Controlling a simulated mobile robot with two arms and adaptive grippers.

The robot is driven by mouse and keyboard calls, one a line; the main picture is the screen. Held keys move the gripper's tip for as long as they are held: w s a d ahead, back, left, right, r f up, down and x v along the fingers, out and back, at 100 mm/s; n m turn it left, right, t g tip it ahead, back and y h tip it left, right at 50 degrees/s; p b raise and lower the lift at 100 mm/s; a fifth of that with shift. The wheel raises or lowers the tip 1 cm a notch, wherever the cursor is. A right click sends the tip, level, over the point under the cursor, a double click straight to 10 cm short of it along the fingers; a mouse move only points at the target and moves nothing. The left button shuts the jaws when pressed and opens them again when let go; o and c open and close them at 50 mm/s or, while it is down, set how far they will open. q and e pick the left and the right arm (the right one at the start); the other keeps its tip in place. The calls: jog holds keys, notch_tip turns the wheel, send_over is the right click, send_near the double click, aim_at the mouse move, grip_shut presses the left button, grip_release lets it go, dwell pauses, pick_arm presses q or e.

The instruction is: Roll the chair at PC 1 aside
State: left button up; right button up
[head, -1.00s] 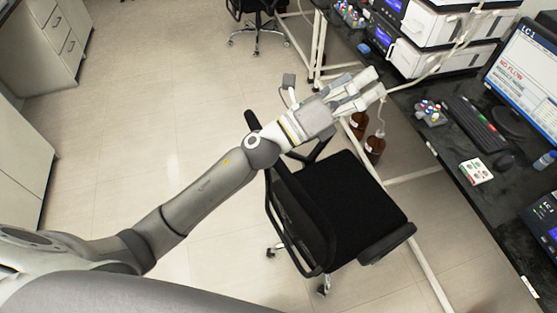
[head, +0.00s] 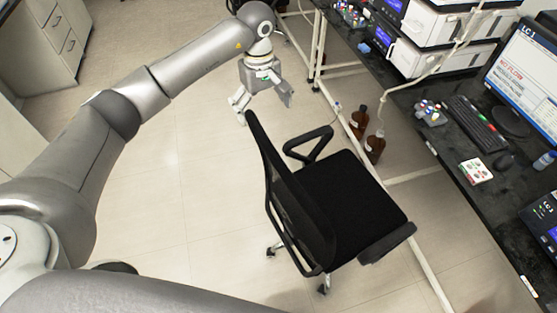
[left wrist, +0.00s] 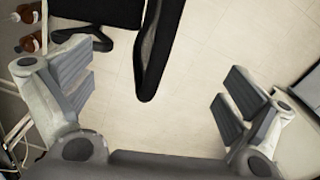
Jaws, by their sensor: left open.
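The black office chair (head: 345,205) stands at the bench in the head view, its seat towards the bench and its mesh backrest (head: 290,205) towards the left. My left gripper (head: 264,108) is open and points down, just beyond the top end of the backrest, and holds nothing. In the left wrist view the backrest edge (left wrist: 157,50) comes in from the top between the two open fingers (left wrist: 165,95), with floor showing around it. I cannot tell how near it is to touching. The right gripper does not show.
The dark bench (head: 460,150) on the right bears a monitor (head: 525,75), a keyboard (head: 478,124) and instruments. Brown bottles (head: 374,147) stand on the floor by the white bench frame. The floor (head: 190,200) left of the chair is clear. Cabinets (head: 55,40) stand at the far left.

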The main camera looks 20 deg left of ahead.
aim_at(263, 135)
pick_arm(q)
jog(key=f+b, duration=0.1)
jog(key=f, duration=0.3)
jog(key=f+b, duration=0.2)
jog(key=f, duration=0.1)
jog(key=shift+s+a+f, duration=0.1)
jog(key=shift+a+f, duration=0.1)
jog(key=shift+f, duration=0.15)
notch_tip(263, 135, down, 5)
jog(key=b, duration=0.5)
jog(key=shift+f+b, duration=0.2)
jog(key=shift+b, duration=0.2)
